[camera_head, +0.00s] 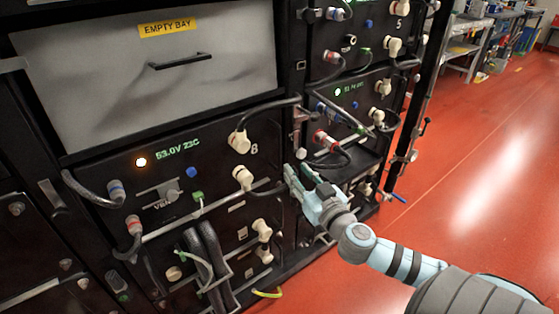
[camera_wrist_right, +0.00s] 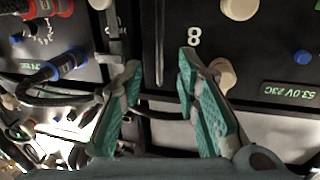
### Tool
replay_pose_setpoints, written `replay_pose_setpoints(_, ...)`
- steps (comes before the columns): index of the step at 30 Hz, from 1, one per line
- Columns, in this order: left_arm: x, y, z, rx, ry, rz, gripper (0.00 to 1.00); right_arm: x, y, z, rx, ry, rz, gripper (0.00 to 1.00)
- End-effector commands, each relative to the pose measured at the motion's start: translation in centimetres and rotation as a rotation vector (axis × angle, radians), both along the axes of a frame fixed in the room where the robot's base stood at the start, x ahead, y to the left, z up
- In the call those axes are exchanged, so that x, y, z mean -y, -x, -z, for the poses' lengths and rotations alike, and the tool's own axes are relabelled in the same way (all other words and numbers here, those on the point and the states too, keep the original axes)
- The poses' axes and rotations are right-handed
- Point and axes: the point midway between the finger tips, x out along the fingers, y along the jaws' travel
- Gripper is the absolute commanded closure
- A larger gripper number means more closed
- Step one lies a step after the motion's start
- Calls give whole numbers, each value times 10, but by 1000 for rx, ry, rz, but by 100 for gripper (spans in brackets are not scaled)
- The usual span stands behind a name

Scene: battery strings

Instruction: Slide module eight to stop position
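Module eight (camera_head: 215,160) is a black front panel below the empty bay, with a white 8, a lit orange lamp and a green 53.0V 23C readout. In the right wrist view its panel (camera_wrist_right: 225,60) fills the upper right. Two cream connectors (camera_head: 239,142) sit near its right side. My right gripper (camera_head: 297,175) is just right of module eight, by the upright between the columns. In the right wrist view its teal fingers (camera_wrist_right: 160,66) are apart, with a thin dark upright strip beyond the gap. Contact cannot be told. My left gripper is not in view.
A grey drawer front (camera_head: 85,75) labelled EMPTY BAY is above module eight. Black cables (camera_head: 205,265) hang below it. The right column has modules with red and blue plugs (camera_head: 325,139). The red floor (camera_head: 480,190) on the right is clear.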

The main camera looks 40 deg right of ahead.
Motion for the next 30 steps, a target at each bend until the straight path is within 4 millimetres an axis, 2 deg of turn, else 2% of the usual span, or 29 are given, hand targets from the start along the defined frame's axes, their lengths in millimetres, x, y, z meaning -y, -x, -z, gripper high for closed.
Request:
replay_pose_setpoints(6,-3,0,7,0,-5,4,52,15,-63,0,2,-7,5,70)
replay_pose_setpoints(12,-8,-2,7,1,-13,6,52,23,-100,0,-2,-4,2,70)
replay_pose_setpoints(16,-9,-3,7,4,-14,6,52,24,-109,0,-2,-3,1,70)
replay_pose_setpoints(23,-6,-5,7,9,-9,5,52,24,-110,1,-4,-1,0,70)
replay_pose_setpoints(28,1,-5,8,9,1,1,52,24,-110,1,-4,-1,0,96)
replay_pose_setpoints(29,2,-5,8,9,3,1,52,24,-110,1,-4,-1,0,100)
replay_pose_setpoints(30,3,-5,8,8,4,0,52,24,-110,1,-4,-1,0,100)
